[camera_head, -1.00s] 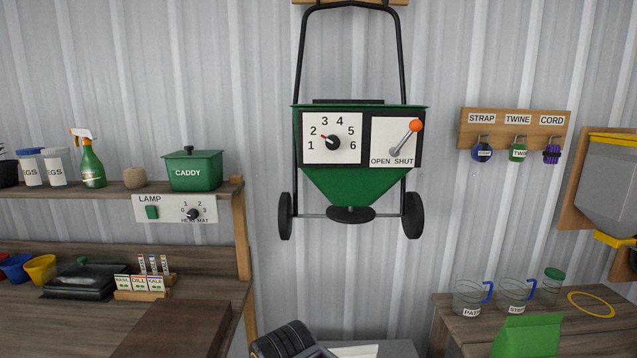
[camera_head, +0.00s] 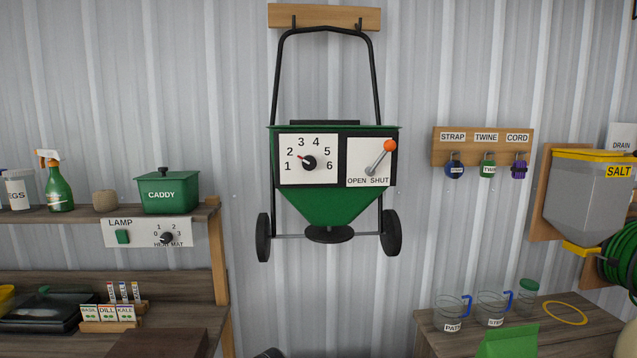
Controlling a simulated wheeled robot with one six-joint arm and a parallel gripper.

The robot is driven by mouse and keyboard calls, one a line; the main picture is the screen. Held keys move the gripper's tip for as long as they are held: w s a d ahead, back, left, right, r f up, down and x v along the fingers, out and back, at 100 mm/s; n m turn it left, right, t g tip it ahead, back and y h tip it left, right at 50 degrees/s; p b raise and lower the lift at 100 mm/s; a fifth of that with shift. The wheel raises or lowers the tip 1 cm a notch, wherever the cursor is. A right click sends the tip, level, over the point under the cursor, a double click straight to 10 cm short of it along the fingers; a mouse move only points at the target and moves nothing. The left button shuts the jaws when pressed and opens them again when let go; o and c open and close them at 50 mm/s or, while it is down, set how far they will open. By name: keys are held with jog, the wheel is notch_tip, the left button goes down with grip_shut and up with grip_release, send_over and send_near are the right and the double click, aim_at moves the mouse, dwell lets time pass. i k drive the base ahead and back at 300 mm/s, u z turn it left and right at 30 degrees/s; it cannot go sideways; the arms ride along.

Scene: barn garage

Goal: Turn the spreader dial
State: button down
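The green spreader (camera_head: 328,207) hangs on the wall from a wooden board by its black handle. Its round black dial (camera_head: 309,163) sits on a white plate numbered 1 to 6. The dial's red pointer points up and left, close to the 2. Beside it, a lever with an orange knob (camera_head: 390,146) tilts toward the upper right, above the words OPEN and SHUT. My gripper is not in view.
A shelf (camera_head: 90,217) with the green caddy (camera_head: 168,193) stands at left. A workbench (camera_head: 590,322) with measuring cups stands at lower right. A hook board (camera_head: 440,157) and salt bin (camera_head: 590,200) are on the right wall. Bare wall surrounds the spreader.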

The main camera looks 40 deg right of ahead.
aim_at(309, 163)
jog(key=u, duration=2.3)
jog(key=k, duration=0.6)
jog(key=z, duration=1.4)
